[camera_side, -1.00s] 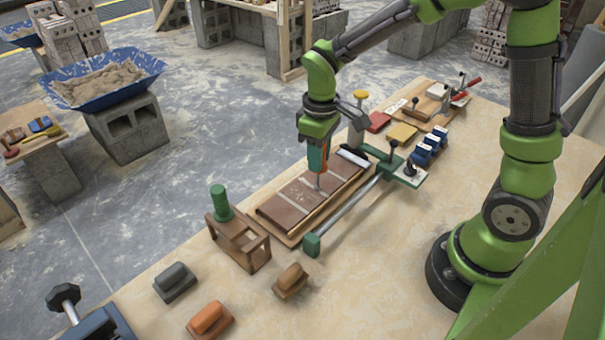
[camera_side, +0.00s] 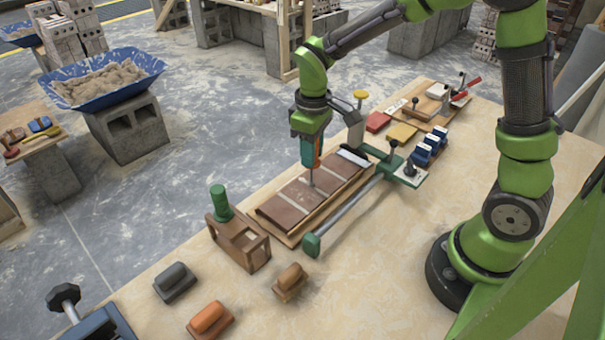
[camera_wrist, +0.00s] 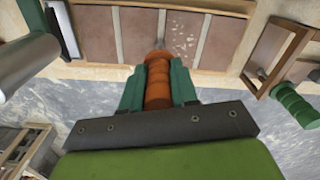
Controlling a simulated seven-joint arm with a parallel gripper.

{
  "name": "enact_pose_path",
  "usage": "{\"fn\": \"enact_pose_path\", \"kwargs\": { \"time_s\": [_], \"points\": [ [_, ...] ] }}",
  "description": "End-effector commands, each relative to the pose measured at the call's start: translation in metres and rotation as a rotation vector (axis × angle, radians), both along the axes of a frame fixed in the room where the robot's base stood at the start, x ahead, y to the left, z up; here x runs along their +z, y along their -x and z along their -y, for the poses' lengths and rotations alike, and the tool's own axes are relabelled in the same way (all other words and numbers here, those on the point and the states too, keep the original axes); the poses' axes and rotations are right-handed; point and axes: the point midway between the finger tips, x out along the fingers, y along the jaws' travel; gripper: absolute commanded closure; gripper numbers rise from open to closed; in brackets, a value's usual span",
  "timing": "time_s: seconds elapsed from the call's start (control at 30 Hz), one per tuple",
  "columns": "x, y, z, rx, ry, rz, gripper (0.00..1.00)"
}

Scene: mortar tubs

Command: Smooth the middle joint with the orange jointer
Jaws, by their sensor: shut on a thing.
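My gripper (camera_side: 311,160) is shut on the orange jointer, gripping its ribbed handle between green fingers; in the wrist view the handle (camera_wrist: 158,85) points away from me. The jointer's thin metal tip (camera_side: 312,181) is down at the middle joint (camera_wrist: 160,25) between the brown bricks; I cannot tell how firmly it presses. The bricks (camera_side: 280,213) lie in a row on a wooden board (camera_side: 288,238), with pale joints between them. Pale specks show on the brick right of the tip in the wrist view (camera_wrist: 183,40). Part of the joint is hidden by the tool.
A bar clamp (camera_side: 345,217) with green ends runs along the board's near side. A wooden frame with a green handle (camera_side: 238,238) stands at the board's left end. Grey (camera_side: 174,282), orange (camera_side: 210,319) and brown (camera_side: 290,281) floats lie in front. The bench's right front is clear.

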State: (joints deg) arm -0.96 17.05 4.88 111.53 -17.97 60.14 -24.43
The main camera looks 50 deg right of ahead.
Motion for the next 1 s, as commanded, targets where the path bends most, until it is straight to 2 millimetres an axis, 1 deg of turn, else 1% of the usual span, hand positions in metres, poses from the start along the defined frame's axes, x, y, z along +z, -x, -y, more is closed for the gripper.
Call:
{"fn": "enact_pose_path", "kwargs": {
  "time_s": [0.2,0.57,0.9,1.0],
  "points": [
    [-0.002,-0.009,0.000,0.000,0.000,0.000,1.00],
    [-0.002,-0.011,0.000,0.001,0.000,0.000,1.00],
    [0.000,-0.023,0.000,0.001,0.000,0.000,1.00],
    [0.000,-0.024,0.000,0.001,0.000,0.000,1.00]
  ]
}}
